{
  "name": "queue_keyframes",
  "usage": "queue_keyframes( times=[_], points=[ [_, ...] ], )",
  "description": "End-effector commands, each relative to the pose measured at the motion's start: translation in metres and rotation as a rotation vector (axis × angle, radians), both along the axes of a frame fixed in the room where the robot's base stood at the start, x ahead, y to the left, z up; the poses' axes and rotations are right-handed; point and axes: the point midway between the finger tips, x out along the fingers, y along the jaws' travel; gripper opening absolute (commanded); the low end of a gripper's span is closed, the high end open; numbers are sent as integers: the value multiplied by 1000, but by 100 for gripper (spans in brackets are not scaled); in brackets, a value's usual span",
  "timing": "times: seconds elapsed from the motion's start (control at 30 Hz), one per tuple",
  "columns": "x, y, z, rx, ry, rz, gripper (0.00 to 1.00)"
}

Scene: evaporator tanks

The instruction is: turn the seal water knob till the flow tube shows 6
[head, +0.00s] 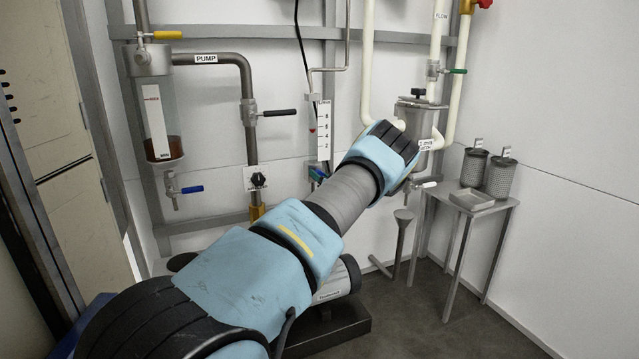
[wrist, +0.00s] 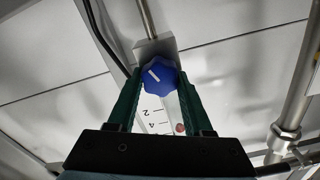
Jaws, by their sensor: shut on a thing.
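The blue seal water knob (wrist: 160,77), with a white pointer line, sits on a grey block below the flow tube. In the wrist view my gripper (wrist: 159,74) has its two green fingers on either side of the knob, shut on it. The flow tube (head: 311,143) has a white scale plate (head: 325,132) marked 2 to 8. A red float (wrist: 180,127) shows in the tube; in the head view it looks to be between 4 and 6, but too small to read exactly. My arm covers part of the area below the tube.
A pipe with a black-handled valve (head: 277,113) and a black knob (head: 258,180) stand left of the tube. A grey vessel (head: 418,118) and white pipes are to its right. A small metal table (head: 467,208) with canisters stands at the right.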

Motion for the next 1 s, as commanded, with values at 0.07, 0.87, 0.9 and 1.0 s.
queue_keyframes(
  times=[0.07,0.87,0.9,1.0],
  points=[
    [0,0,-3,62,22,1,0],
    [0,-1,0,151,56,-1,81],
    [0,-1,0,151,56,-1,81],
    [0,-1,0,151,56,-1,81]
  ],
)
